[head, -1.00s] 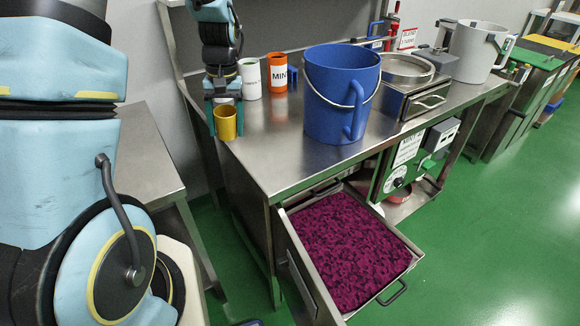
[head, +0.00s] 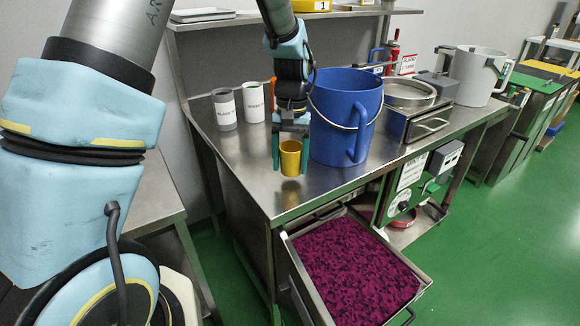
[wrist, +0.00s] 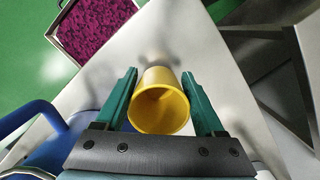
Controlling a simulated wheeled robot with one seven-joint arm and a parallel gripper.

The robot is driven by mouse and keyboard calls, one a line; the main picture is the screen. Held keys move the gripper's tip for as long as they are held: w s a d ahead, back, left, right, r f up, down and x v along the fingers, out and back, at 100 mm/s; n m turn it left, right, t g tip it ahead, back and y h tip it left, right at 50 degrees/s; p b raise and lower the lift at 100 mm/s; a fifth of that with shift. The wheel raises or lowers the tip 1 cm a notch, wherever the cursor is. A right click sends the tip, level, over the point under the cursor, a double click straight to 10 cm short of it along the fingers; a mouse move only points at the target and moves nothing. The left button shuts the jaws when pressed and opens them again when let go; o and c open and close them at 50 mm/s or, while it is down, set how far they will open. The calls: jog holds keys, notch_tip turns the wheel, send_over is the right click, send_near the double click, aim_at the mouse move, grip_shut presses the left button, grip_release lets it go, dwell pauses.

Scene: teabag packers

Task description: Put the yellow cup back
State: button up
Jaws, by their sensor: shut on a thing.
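The yellow cup (head: 291,158) is held between the green fingers of my gripper (head: 291,154), over the near left part of the steel table, left of the blue bucket. The cup looks upright, and it seems to hang a little above the table top. In the wrist view the cup (wrist: 160,104) sits between the two fingers of my gripper (wrist: 160,95), its open mouth toward the camera and its inside looking empty. My gripper is shut on it.
The blue bucket (head: 343,120) stands close right of my gripper. Labelled canisters (head: 224,109) stand behind left; an orange one is mostly hidden behind my arm. An open drawer of purple material (head: 355,262) juts out in front. The table's front left corner (head: 262,205) is clear.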

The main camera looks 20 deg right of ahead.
jog(key=shift+f, duration=1.1)
jog(key=shift+f, duration=0.1)
jog(key=o, duration=1.3)
notch_tip(320, 180, up, 12)
jog(key=w+b, duration=0.1)
jog(key=b, duration=0.1)
jog(key=w+a+f+n+t+h, duration=0.1)
jog(key=a, duration=0.7)
jog(key=w+a+f+n, duration=0.1)
jog(key=a+n, duration=0.1)
jog(key=a, duration=0.6)
jog(key=s+a+f, duration=0.1)
jog(key=s+a, duration=0.1)
jog(key=a, duration=0.2)
jog(key=s+a+f+n+t, duration=0.1)
jog(key=s+a, duration=0.1)
jog(key=a, duration=0.3)
jog(key=s+a+f+n+t, duration=0.1)
jog(key=s+a, duration=0.1)
jog(key=a, duration=0.2)
jog(key=shift+a, duration=0.25)
